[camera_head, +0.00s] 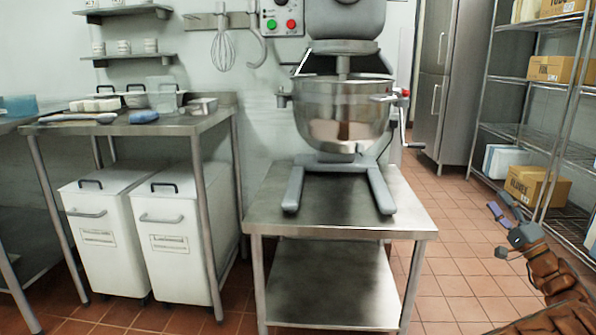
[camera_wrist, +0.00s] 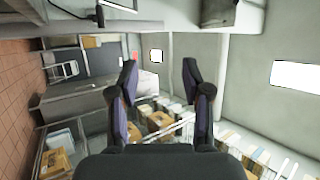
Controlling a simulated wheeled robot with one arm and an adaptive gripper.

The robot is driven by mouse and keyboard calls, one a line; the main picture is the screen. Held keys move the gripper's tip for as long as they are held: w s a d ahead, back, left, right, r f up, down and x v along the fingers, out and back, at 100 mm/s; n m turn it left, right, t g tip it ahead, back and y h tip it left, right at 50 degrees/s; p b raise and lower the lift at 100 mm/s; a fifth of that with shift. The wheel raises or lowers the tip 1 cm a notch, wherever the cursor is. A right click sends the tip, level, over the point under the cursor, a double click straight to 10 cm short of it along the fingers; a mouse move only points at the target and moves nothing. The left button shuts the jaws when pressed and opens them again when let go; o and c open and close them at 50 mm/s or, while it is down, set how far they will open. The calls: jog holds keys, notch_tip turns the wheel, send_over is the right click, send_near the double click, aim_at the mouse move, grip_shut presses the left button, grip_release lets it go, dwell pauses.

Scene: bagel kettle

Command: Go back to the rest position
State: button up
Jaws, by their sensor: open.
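My arm shows at the lower right in the head view, in front of the wire shelving. My gripper (camera_head: 500,210) is at its upper end, with a purple-grey finger pointing up and left; the other finger is hard to make out there. In the wrist view my gripper (camera_wrist: 160,75) shows both dark fingers spread apart. The gap between them is empty, and they touch nothing. Beyond them I see a tilted view of the room and shelves with boxes.
A mixer with a steel bowl (camera_head: 342,108) stands on a steel table (camera_head: 410,215). White bins (camera_head: 172,240) sit under the left counter (camera_head: 190,122). Wire shelving (camera_head: 550,85) with cardboard boxes (camera_head: 538,186) is at the right. Tiled floor (camera_head: 455,235) lies clear between table and shelving.

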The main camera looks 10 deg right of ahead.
jog(key=w+a+r+n+g+y+p, duration=0.2)
jog(key=w+a+r+g+y+p, duration=0.15)
jog(key=a+r, duration=0.45)
jog(key=w+a+r+n+g+y+p, duration=0.2)
jog(key=a+r+y+p, duration=0.15)
jog(key=a, duration=0.75)
jog(key=w+a+r+n+g+y+p, duration=0.1)
jog(key=w+a+r+g+y+p, duration=0.25)
jog(key=a+r, duration=0.45)
jog(key=s+a+r+n+g+y+p, duration=0.1)
jog(key=s+a+r+n+g+p, duration=0.2)
jog(key=a, duration=0.6)
jog(key=s+a+r+n+g+p, duration=0.1)
jog(key=s+a+r+g+p, duration=0.3)
jog(key=a, duration=0.5)
jog(key=s+a+r+n+g+y+p, duration=0.1)
jog(key=s+a+n+g+p, duration=0.3)
jog(key=a, duration=0.6)
jog(key=s+a+g+h+p, duration=0.3)
jog(key=s+a+p, duration=0.15)
jog(key=s, duration=0.55)
jog(key=s+a+g+h+p, duration=0.25)
jog(key=s+a+h, duration=0.2)
jog(key=s, duration=0.45)
jog(key=s+d+h+p, duration=1)
jog(key=s+d+p, duration=0.3)
jog(key=s, duration=0.7)
jog(key=shift+d+p, duration=0.3)
jog(key=shift+d, duration=0.95)
